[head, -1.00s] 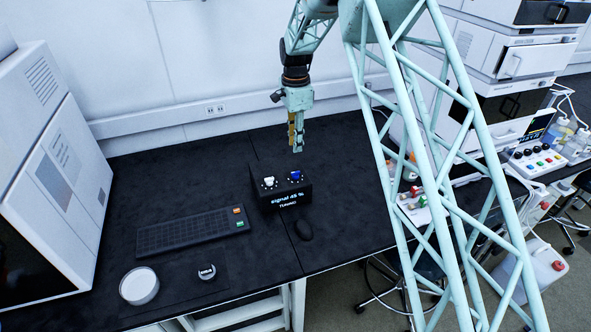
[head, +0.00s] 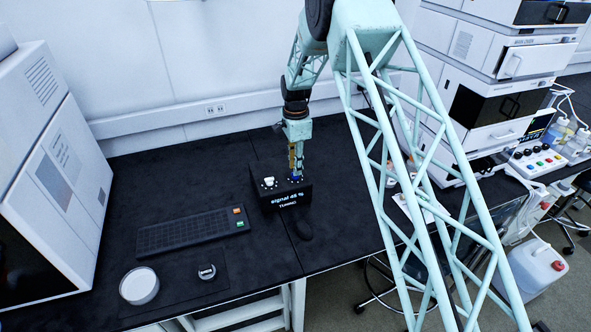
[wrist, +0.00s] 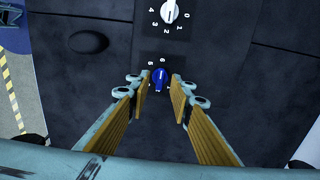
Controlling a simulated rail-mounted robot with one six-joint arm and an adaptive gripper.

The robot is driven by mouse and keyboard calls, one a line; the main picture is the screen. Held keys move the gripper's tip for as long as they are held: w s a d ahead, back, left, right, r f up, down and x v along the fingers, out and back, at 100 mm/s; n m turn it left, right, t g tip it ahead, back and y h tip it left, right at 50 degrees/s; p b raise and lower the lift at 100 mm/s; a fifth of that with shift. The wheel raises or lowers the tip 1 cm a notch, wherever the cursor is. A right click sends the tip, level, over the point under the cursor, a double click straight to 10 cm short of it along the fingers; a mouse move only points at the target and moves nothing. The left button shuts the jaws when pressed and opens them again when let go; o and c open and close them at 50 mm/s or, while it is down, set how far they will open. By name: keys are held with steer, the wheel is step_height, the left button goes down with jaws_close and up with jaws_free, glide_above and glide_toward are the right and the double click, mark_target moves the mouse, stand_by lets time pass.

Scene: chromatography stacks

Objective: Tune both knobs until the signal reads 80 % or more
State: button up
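The black tuning box (head: 285,207) stands on the bench, and its display (head: 290,196) reads "signal 45 %" with "TUNING" below. The white knob (head: 269,183) is on the left of its top and also shows at the top of the wrist view (wrist: 169,11). In the wrist view the blue knob (wrist: 160,78) lies between and just beyond my fingertips. My gripper (wrist: 160,88) is open, with a visible gap on each side of the knob.
A black keyboard (head: 190,234) lies left of the box, and a black mouse (head: 304,229) lies in front of it. A white round container (head: 139,286) and a small ring-shaped object (head: 206,271) are at the front left. Bare bench lies behind the keyboard.

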steer(key=shift+f, duration=0.8)
jaws_close()
steer(key=shift+n, duration=0.6)
steer(key=n+b, duration=0.1)
steer(key=n, duration=0.2)
steer(key=shift+n+b, duration=0.75)
steer(key=shift+n, duration=1.55)
